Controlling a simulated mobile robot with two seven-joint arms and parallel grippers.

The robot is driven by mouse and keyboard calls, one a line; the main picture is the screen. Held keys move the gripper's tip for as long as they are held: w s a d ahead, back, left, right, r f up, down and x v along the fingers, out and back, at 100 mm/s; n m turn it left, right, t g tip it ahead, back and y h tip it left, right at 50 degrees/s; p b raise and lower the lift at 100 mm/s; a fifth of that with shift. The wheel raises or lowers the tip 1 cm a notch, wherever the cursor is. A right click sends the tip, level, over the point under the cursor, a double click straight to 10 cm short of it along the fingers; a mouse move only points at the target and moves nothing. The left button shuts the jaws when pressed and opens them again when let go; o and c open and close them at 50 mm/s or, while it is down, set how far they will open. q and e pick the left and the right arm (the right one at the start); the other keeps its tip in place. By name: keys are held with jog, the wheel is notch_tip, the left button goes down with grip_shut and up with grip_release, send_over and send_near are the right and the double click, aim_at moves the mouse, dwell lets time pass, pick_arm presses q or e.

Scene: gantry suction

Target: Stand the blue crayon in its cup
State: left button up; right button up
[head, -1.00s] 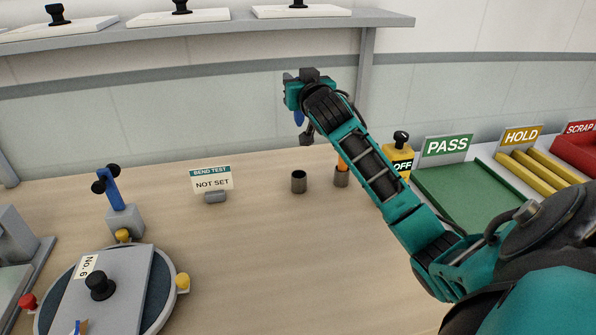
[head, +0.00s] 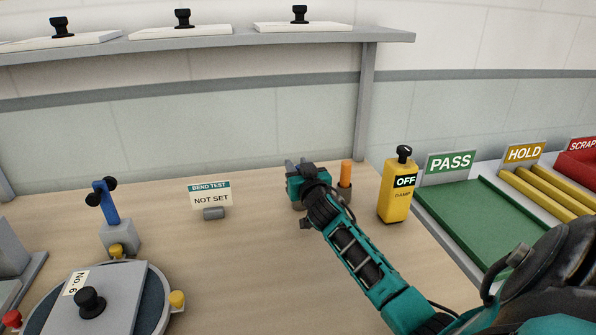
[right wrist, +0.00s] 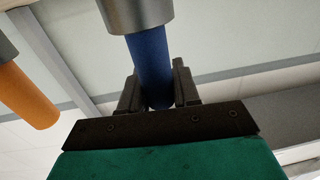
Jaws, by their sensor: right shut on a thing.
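The blue crayon (right wrist: 152,62) is between the two fingers of my right gripper (right wrist: 158,90), which is shut on it. In the right wrist view, turned upside down, the crayon's far end disappears at the rim of a grey cup (right wrist: 136,14) and appears to be inside it. In the head view, my right gripper (head: 294,163) is over the cup's place on the bench and hides most of the cup and crayon. My left gripper is not in view.
An orange crayon (head: 346,173) stands in a neighbouring cup (head: 345,194), close right of my gripper; it also shows in the right wrist view (right wrist: 27,95). A yellow clamp box (head: 396,200) stands further right. A bend test sign (head: 209,197) stands left.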

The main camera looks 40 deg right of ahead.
jog(key=o, duration=1.1)
jog(key=shift+f, duration=0.1)
jog(key=shift+c, duration=0.2)
jog(key=v, duration=1.2)
jog(key=shift+s, duration=0.1)
